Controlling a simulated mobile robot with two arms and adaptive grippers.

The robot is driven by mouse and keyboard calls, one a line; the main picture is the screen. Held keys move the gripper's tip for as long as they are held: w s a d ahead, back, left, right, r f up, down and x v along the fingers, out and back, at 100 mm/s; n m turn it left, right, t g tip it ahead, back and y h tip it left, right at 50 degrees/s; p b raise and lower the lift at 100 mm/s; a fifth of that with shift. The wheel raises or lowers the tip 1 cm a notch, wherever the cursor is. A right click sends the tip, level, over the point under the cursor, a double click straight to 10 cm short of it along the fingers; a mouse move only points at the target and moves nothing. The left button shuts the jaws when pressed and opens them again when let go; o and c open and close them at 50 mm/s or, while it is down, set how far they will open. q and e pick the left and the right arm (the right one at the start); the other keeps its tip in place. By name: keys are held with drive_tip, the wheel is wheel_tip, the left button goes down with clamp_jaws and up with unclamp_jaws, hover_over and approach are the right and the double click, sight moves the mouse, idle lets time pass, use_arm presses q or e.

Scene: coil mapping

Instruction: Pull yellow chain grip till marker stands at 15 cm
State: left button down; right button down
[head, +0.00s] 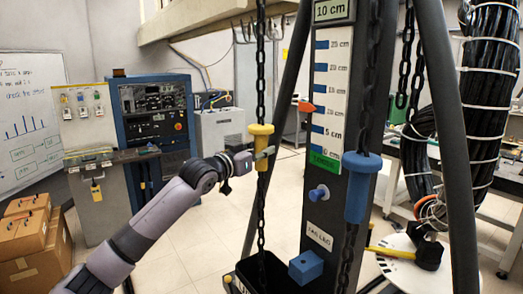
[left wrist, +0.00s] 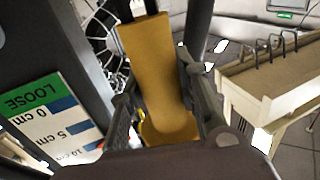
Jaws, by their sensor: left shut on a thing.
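The yellow chain grip (head: 261,132) sits on the left hanging chain (head: 260,70) in the head view. My left gripper (head: 262,155) is shut on its lower part. In the left wrist view the yellow grip (left wrist: 158,75) lies between the two fingers (left wrist: 162,100). The orange-red marker (head: 306,107) points right at the white scale board (head: 334,60). It stands near the 10 cm mark, below 15 cm. A green label reading LOOSE (left wrist: 28,98) shows by the scale's zero end in the left wrist view. My right gripper is not in view.
A blue grip (head: 361,180) hangs on another chain right of the scale. A blue knob (head: 318,193) and a blue block (head: 306,267) stick out from the dark post. Tripod legs (head: 448,130) frame the post. A black bin (head: 264,274) stands below the left chain.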

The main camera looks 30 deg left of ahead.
use_arm(q)
wheel_tip(320, 180, down, 20)
drive_tip(key=b, duration=0.7)
drive_tip(key=shift+r+b, duration=0.15)
drive_tip(key=shift+b, duration=0.2)
drive_tip(key=shift+r, duration=0.1)
drive_tip(key=c, duration=1.2)
unclamp_jaws()
drive_tip(key=shift+r, duration=0.25)
drive_tip(key=s, duration=1.2)
drive_tip(key=shift+a, duration=0.45)
